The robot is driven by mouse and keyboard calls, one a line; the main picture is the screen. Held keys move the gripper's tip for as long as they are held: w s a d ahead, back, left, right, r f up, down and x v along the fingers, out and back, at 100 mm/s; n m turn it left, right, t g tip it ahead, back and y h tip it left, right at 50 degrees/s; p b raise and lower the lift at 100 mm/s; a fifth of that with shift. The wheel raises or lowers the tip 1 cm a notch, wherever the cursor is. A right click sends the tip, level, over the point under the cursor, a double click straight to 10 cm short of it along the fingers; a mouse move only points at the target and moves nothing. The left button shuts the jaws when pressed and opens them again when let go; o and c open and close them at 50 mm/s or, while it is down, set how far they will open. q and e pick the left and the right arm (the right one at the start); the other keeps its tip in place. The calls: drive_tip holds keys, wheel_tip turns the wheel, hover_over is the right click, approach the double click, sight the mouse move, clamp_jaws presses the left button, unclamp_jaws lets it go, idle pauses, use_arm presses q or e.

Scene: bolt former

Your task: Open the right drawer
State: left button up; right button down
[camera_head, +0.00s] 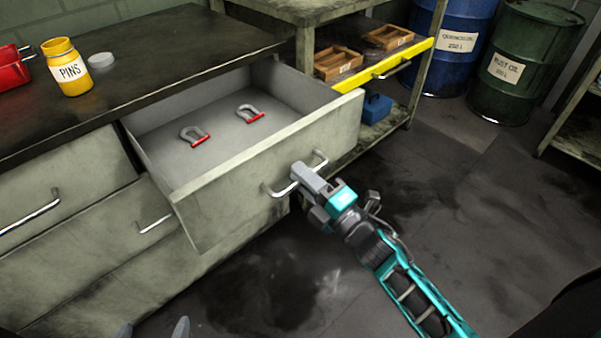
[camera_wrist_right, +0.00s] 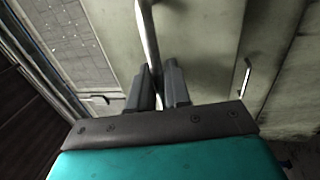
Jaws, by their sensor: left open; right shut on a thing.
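The right drawer (camera_head: 235,192) is pulled well out of the grey cabinet in the head view. Its inside is visible and holds two grey shackles with red pins, one near the middle (camera_head: 193,134) and one further back (camera_head: 248,112). My right gripper (camera_head: 305,178) is at the drawer front, shut on its metal bar handle (camera_head: 278,191). In the right wrist view the handle (camera_wrist_right: 147,35) runs between the fingers of my right gripper (camera_wrist_right: 160,85). My left gripper (camera_head: 152,329) shows only its open, empty fingertips at the bottom edge of the head view.
Other closed drawers with handles (camera_head: 155,224) lie left of and below the open one. A yellow PINS jar (camera_head: 66,68) stands on the dark countertop (camera_head: 160,62). A shelf with a yellow front (camera_head: 385,66) and barrels (camera_head: 515,62) stand behind. The floor at right is clear.

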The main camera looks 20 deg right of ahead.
use_arm(q)
drive_tip(key=shift+w, duration=0.15)
drive_tip(key=shift+w+r, duration=0.15)
drive_tip(key=shift+r, duration=0.05)
use_arm(e)
drive_tip(key=c, duration=1.3)
unclamp_jaws()
use_arm(q)
drive_tip(key=shift+s+r+p, duration=0.2)
drive_tip(key=shift+r+p, duration=0.05)
drive_tip(key=shift+p, duration=0.15)
use_arm(e)
drive_tip(key=v, duration=1.3)
